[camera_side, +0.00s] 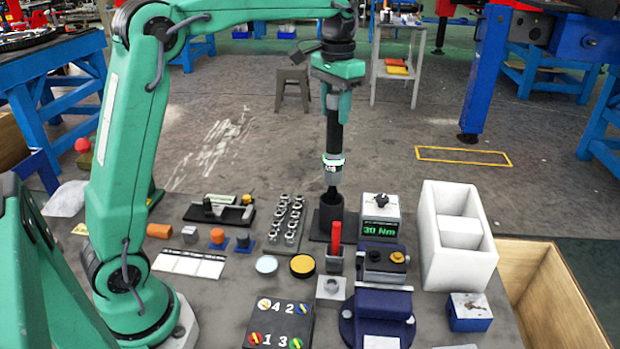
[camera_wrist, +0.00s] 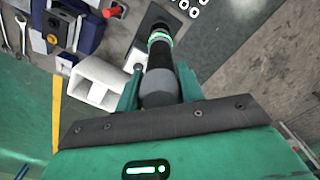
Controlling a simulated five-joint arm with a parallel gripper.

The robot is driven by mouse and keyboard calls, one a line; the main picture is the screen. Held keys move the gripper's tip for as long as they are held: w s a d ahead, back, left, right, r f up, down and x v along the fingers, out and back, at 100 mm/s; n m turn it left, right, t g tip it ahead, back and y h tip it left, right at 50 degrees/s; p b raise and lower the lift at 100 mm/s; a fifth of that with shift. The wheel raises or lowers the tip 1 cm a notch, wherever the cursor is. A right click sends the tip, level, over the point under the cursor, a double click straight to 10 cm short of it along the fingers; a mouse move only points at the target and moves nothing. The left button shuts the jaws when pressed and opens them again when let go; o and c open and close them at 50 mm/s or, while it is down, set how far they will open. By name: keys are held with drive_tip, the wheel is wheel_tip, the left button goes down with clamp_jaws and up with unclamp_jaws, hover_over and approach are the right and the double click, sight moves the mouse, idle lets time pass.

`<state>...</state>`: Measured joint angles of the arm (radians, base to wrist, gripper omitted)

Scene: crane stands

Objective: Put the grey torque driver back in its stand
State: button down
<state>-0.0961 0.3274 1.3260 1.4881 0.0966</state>
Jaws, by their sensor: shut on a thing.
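The torque driver (camera_side: 334,138) has a black body and a grey lower collar with a lit green ring. My gripper (camera_side: 338,88) is shut on its upper end, and the driver hangs about upright. In the wrist view the driver (camera_wrist: 160,55) runs away from between the fingers of my gripper (camera_wrist: 158,88). The stand, a black cup on a flat base (camera_side: 331,212), is directly below the driver in the side view. The driver's narrow tip is at the cup's mouth. I cannot tell whether it is inside the rim.
A metal socket rack (camera_side: 288,222) stands close left of the stand. A 30 Nm display box (camera_side: 380,218) stands close right, and a red-handled tool (camera_side: 335,238) stands in front. A white divided bin (camera_side: 455,236) is farther right.

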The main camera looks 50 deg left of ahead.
sight(336, 93)
drive_tip(key=shift+f, duration=4.2)
drive_tip(key=c, duration=0.8)
unclamp_jaws()
drive_tip(key=shift+f, duration=0.15)
drive_tip(key=shift+r, duration=2.6)
drive_tip(key=shift+r, duration=3.9)
